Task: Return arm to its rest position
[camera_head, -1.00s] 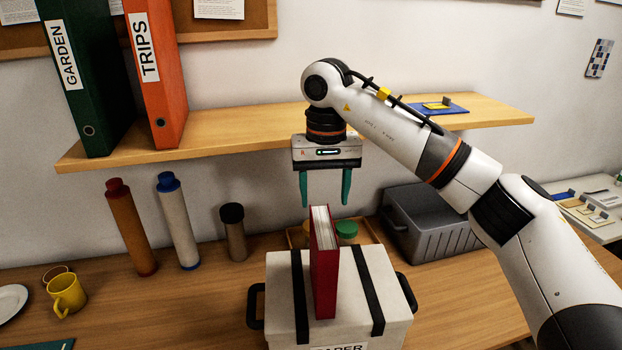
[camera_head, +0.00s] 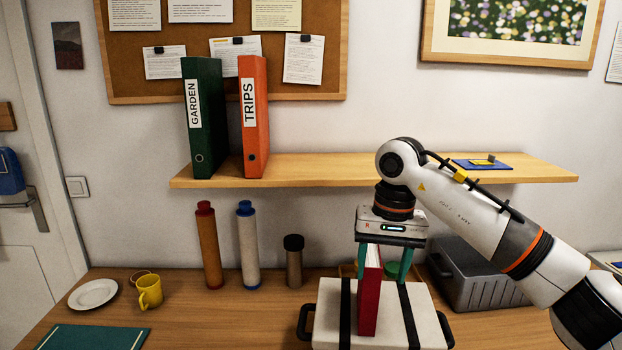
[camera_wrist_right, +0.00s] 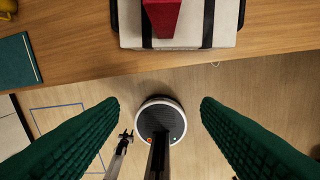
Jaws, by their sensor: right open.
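My right gripper (camera_head: 384,268) hangs fingers-down above the shelf-side of the desk, open, its teal fingers apart. In the head view it overlaps the upper part of a red binder (camera_head: 369,300), which stands upright on a white box with black straps (camera_head: 429,315). In the right wrist view the open fingers (camera_wrist_right: 160,105) have nothing between them, and the red binder (camera_wrist_right: 160,14) shows beyond them at the top edge. A small arm end, seemingly my left gripper (camera_wrist_right: 125,135), shows there too small to read.
A shelf (camera_head: 330,170) holds a green GARDEN binder (camera_head: 206,120), an orange TRIPS binder (camera_head: 254,115) and a blue item (camera_head: 482,164). Tubes (camera_head: 209,245), a yellow mug (camera_head: 150,291), a plate (camera_head: 93,294) and a grey crate (camera_head: 485,285) stand on the desk.

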